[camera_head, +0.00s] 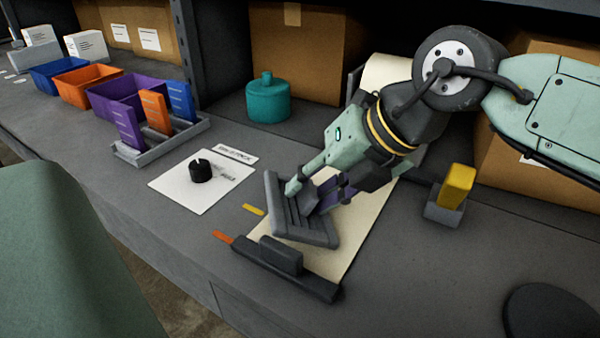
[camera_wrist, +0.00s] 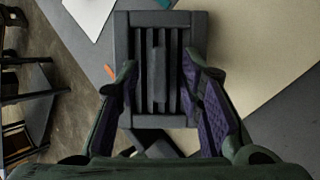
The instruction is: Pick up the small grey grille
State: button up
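The small grey grille (camera_head: 303,226) is a dark grey frame with parallel slats and a raised bar in its middle. It is at the front part of the cream sheet on the bench; I cannot tell whether it lies fully flat. In the wrist view the grille (camera_wrist: 122,45) fills the centre, its bar upright in the picture. My gripper (camera_head: 318,193) is over it, pointing down. In the wrist view my gripper's fingers (camera_wrist: 160,72) are apart, one on each side of the bar, with gaps visible. Part of the grille is hidden by the fingers.
A dark rail-like holder (camera_head: 275,268) lies just in front of the grille. A yellow block in a grey stand (camera_head: 443,214) is to the right. A black knob (camera_head: 200,171) on a white card, a teal canister (camera_head: 268,100) and a purple bin (camera_head: 130,92) are left.

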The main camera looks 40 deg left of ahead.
grip_shut()
dwell(0.4)
